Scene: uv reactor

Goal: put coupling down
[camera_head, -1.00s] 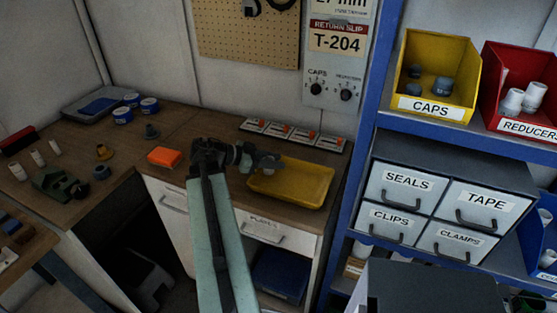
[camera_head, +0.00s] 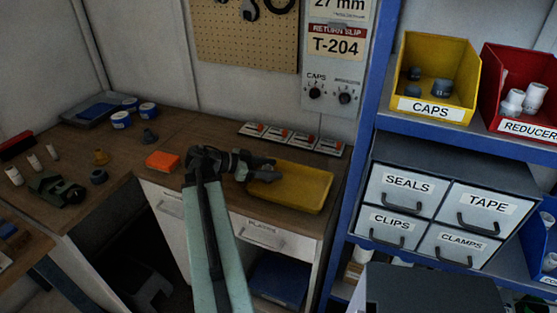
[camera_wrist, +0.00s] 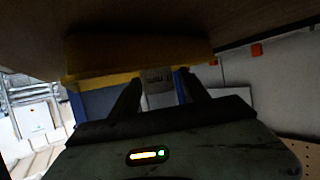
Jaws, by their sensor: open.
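My gripper (camera_head: 262,170) is at the left part of the yellow tray (camera_head: 310,191) on the wooden counter, low over its rim. In the wrist view, my gripper (camera_wrist: 158,90) has its two dark fingers apart. A small grey piece (camera_wrist: 157,80) shows between them, in front of or beside the yellow tray (camera_wrist: 140,52); it may be the coupling. I cannot tell whether it touches the tray or a finger. In the head view, the gripper's end hides most of what lies at that spot.
An orange block (camera_head: 163,161) lies left of my arm. A row of labelled switches (camera_head: 292,138) stands behind the tray. The blue shelf post (camera_head: 365,130) rises to the right. A grey ring (camera_head: 98,176) and other small parts lie on the left counter. The tray's right part looks clear.

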